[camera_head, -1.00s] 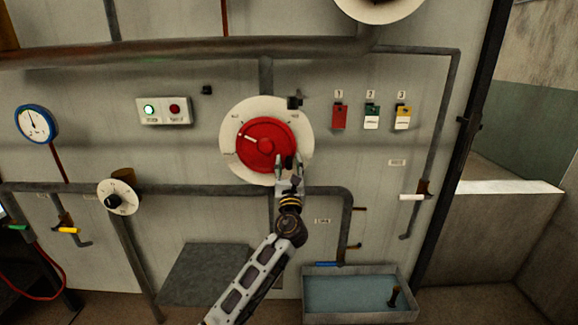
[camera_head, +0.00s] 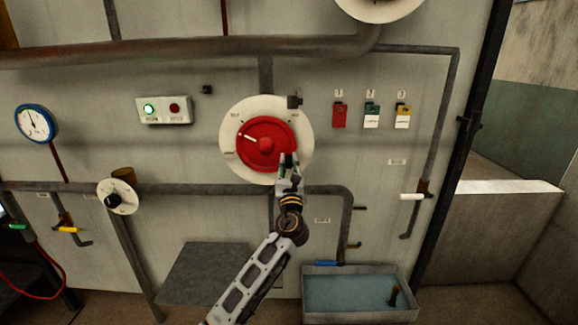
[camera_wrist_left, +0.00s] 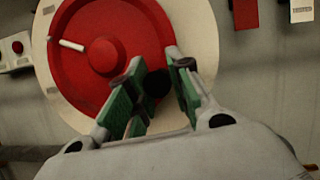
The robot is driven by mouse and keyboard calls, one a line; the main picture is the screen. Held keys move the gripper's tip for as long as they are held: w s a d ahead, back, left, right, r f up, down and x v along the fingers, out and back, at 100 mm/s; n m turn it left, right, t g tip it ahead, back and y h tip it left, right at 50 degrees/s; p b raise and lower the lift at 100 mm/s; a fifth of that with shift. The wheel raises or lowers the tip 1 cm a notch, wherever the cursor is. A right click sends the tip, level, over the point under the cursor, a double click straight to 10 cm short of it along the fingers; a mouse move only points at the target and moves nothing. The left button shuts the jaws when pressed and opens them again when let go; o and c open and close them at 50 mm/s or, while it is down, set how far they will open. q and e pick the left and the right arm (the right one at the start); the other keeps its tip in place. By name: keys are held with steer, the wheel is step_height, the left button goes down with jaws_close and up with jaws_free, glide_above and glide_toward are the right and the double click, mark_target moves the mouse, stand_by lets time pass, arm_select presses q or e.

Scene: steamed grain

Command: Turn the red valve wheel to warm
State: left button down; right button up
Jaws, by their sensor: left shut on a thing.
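The red valve wheel (camera_head: 262,132) sits on a round cream dial plate (camera_head: 231,160) on the wall panel. Its white pointer mark (camera_head: 247,138) points to the upper left, between a label at the upper left and one at the lower left; the lettering is too small to read. My left gripper (camera_head: 289,160) is shut on the wheel at its lower right rim. In the left wrist view, the green-padded fingers (camera_wrist_left: 157,88) stand at the rim of the wheel (camera_wrist_left: 112,25), with a dark knob-like shape between them. My right gripper is not in view.
A grey pipe (camera_head: 180,50) runs above the wheel and another (camera_head: 200,189) below it. A dark stub (camera_head: 294,101) sits at the plate's upper right. Red, green and yellow switches (camera_head: 371,115) are to the right. A water trough (camera_head: 350,290) stands low at the right.

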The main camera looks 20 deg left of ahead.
mark_target(288, 136)
arm_select(q)
steer(key=shift+w+d+r+n+g+y+b, duration=0.1)
steer(key=shift+d+r+n+g+y+b, duration=0.15)
steer(key=shift+r+n+y, duration=0.5)
steer(key=shift+d+r+n+g+y+b, duration=0.15)
steer(key=shift+r+n+g, duration=0.1)
steer(key=shift+n, duration=0.9)
steer(key=shift+d+r+n+g+y, duration=0.15)
steer(key=shift+r+n+g+y, duration=0.3)
steer(key=shift+n, duration=0.75)
steer(key=shift+r+n+g+y, duration=0.25)
steer(key=shift+r+n+y, duration=0.2)
steer(key=shift+r+n, duration=0.55)
steer(key=shift+r+n+g+y+p, duration=0.3)
steer(key=shift+r+n, duration=0.05)
steer(key=shift+n, duration=0.55)
steer(key=shift+r+p, duration=0.3)
steer(key=shift+r, duration=0.15)
steer(key=c, duration=1.3)
jaws_free()
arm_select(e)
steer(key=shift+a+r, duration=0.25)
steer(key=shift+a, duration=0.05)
